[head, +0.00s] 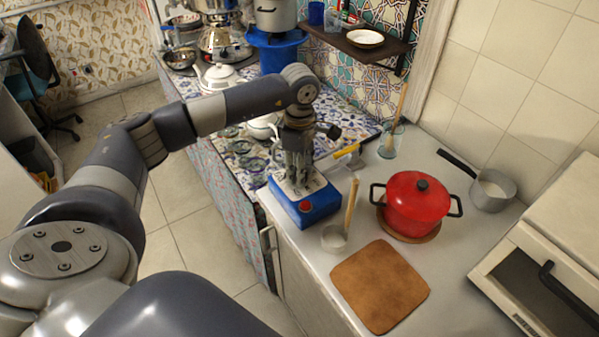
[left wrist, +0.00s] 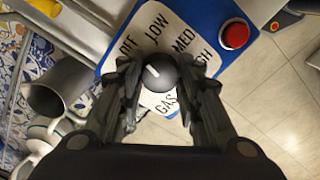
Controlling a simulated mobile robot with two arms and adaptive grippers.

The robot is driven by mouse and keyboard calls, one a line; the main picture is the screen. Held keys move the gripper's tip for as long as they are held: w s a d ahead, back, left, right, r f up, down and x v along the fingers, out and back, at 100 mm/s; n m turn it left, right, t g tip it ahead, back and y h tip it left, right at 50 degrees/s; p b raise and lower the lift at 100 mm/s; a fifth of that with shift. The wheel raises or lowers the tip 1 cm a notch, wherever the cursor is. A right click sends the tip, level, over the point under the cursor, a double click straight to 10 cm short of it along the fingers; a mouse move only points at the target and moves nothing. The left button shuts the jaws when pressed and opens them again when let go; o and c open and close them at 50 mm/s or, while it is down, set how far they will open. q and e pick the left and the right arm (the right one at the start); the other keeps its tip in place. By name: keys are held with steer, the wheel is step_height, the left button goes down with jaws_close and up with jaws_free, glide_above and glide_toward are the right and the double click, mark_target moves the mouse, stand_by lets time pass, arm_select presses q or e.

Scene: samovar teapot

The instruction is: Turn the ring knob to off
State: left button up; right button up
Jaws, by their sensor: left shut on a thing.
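The blue control box (head: 322,207) stands on the counter's left part in the head view. In the left wrist view its white panel (left wrist: 187,65) reads OFF, LOW, MED, HIGH and GAS. A dark round knob (left wrist: 165,76) with a short white mark sits on the panel. The mark lies on the knob's upper-left part, roughly toward OFF; its exact setting is hard to tell. My left gripper (head: 297,178) reaches down onto the box, and its two fingers are shut on the knob from both sides. It hides the knob in the head view. My right gripper is not in view.
A red button (left wrist: 235,36) sits on the box beside the labels. A small grey cup (head: 334,238) with a wooden handle stands close to the box's right. A red pot (head: 419,205), a saucepan (head: 492,190) and a brown board (head: 379,286) are further right. Tiled counter with teaware lies behind.

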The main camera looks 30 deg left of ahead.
arm_select(q)
steer(key=shift+n+b, duration=0.35)
steer(key=shift+n, duration=0.65)
steer(key=o, duration=1.1)
step_height(320, 180, up, 12)
steer(key=shift+r, duration=0.1)
